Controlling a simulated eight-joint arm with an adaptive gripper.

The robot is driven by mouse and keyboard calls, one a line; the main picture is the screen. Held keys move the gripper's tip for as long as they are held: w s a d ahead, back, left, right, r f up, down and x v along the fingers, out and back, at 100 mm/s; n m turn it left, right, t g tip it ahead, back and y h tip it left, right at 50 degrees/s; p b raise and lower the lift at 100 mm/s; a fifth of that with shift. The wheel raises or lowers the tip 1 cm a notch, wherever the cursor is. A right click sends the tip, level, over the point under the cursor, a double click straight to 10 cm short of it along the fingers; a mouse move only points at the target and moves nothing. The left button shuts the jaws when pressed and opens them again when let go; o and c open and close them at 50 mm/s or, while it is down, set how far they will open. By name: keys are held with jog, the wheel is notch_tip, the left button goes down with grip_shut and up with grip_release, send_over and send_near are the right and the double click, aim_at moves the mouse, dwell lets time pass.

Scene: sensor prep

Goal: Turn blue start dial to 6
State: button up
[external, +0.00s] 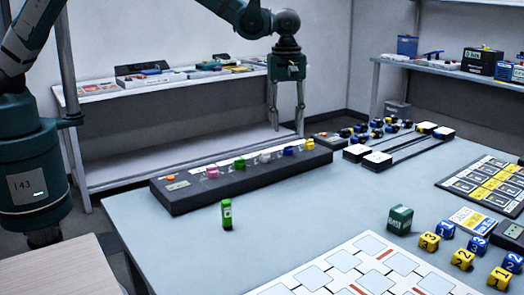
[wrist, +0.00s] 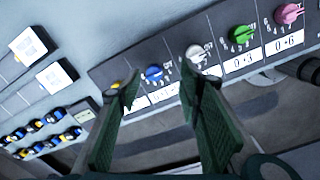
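The blue start dial (external: 288,150) is a small knob near the right end of the black control panel (external: 235,187). In the wrist view the blue dial (wrist: 154,72) lies ahead of the gap between the fingertips, its label partly hidden. I cannot read its setting. My gripper (external: 287,131) points down above the blue dial in the external view, apart from it. In the wrist view my gripper (wrist: 160,87) is open, with nothing between its fingers.
A white dial (wrist: 195,53) and a yellow dial (wrist: 116,85) flank the blue one closely. Green (external: 240,163) and pink (external: 212,171) dials are farther left in the external view. Sliders with white blocks (external: 377,160) lie right.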

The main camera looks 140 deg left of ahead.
aim_at(288, 150)
jog(key=shift+s+a+f+n, duration=0.25)
jog(key=shift+s+a+f, duration=0.25)
jog(key=shift+a, duration=0.15)
jog(key=shift+s+a+f+n, duration=0.25)
jog(key=shift+s+a+f, duration=0.2)
jog(key=shift+a, duration=0.15)
jog(key=shift+f, duration=0.15)
jog(key=shift+f, duration=3.8)
jog(key=c, duration=0.9)
